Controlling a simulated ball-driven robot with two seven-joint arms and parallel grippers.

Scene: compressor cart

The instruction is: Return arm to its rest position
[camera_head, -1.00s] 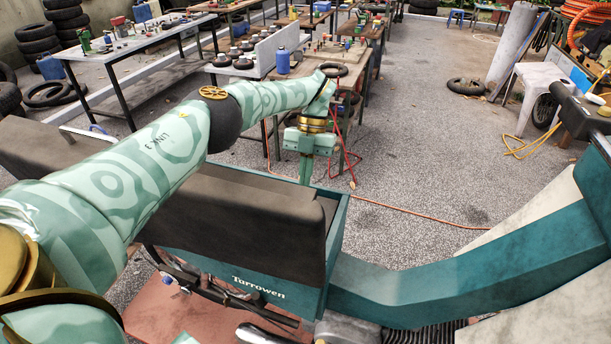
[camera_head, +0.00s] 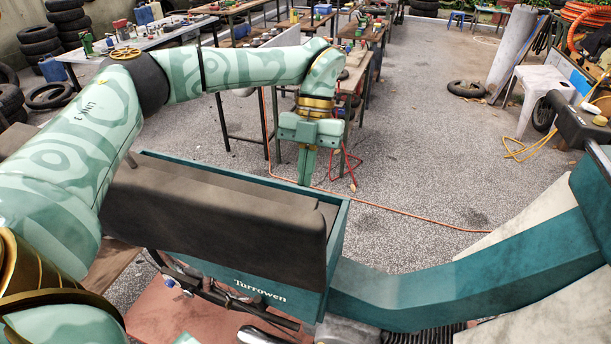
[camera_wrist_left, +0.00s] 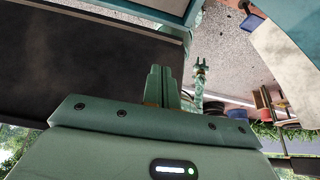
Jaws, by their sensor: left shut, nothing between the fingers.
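My left arm reaches in from the left of the head view and bends down at the wrist. My left gripper (camera_head: 306,180) points down and is shut and empty, with its fingertips seen against the far rim of the teal cart box. In the left wrist view the two closed fingers (camera_wrist_left: 163,88) stand side by side with nothing between them. My right gripper is not in view.
The teal cart box (camera_head: 262,292), lettered "Turrowen", holds a dark block (camera_head: 215,215) close by the left gripper. A teal beam (camera_head: 470,275) runs right. Workbenches (camera_head: 150,40) stand behind. A tyre (camera_head: 466,88) lies on open floor.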

